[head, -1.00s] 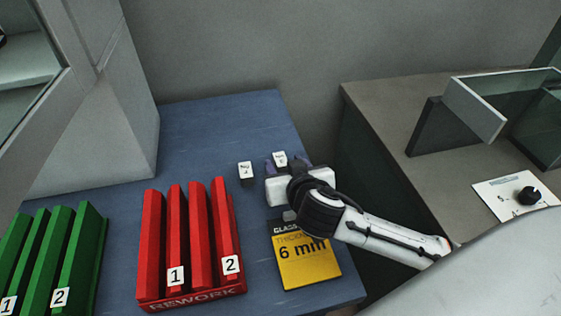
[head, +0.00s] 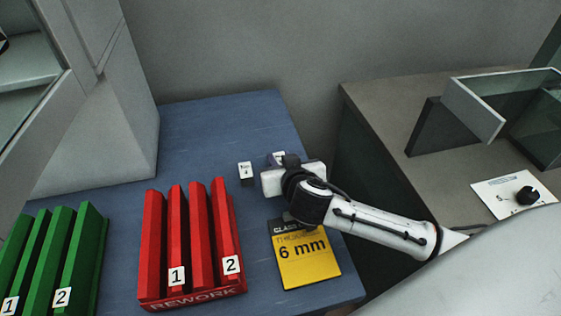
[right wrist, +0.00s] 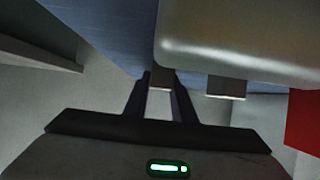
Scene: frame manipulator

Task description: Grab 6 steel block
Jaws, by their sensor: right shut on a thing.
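The 6 steel block (head: 278,156) is at the back of the blue table, its white label mostly hidden by my right gripper (head: 284,163). The jaws are shut on it; I cannot tell whether it is lifted. In the right wrist view a small pale piece (right wrist: 160,86) shows between the fingers (right wrist: 162,100). Another block, labelled 4 (head: 246,173), stands just left of my gripper. My left gripper is not in view.
A red REWORK rack (head: 195,295) stands at the front, with a green rack (head: 85,255) to its left. A yellow 6 mm box (head: 308,265) lies below my right gripper. A grey counter (head: 400,110) with glass panes is at the right.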

